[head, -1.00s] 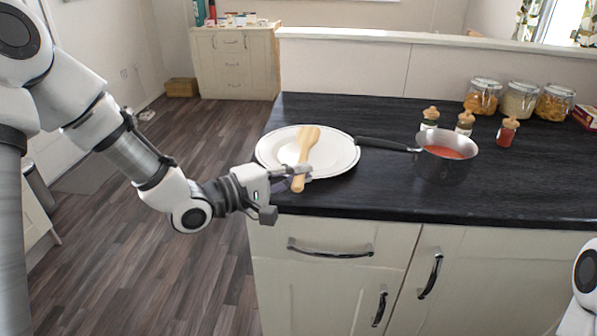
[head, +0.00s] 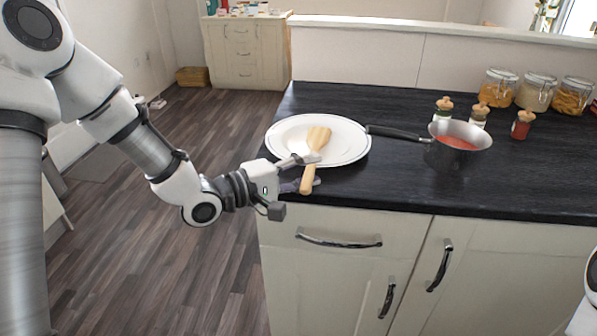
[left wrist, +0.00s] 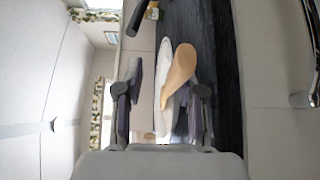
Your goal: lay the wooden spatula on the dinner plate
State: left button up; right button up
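The wooden spatula (head: 318,138) lies with its broad head over the white dinner plate (head: 286,131). Its handle crosses the near rim and points toward the counter's front edge. My left gripper (head: 302,173) is at the handle, by the plate's near rim, with its fingers spread apart. In the left wrist view the open fingers (left wrist: 163,108) stand on either side of the spatula (left wrist: 179,72), with a gap to the left finger. The plate (left wrist: 165,62) shows edge-on behind it. Whether a finger touches the handle is unclear. My right gripper is out of view.
A saucepan (head: 457,158) of red sauce stands right of the plate, its black handle reaching the plate's rim. Several spice jars (head: 522,125) and glass jars (head: 536,92) stand behind. The dark counter (head: 400,190) is clear in front.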

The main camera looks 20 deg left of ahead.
pick_arm(q)
jog(key=v, duration=0.7)
jog(key=shift+s+a, duration=0.1)
jog(key=shift+s, duration=0.05)
dwell(0.6)
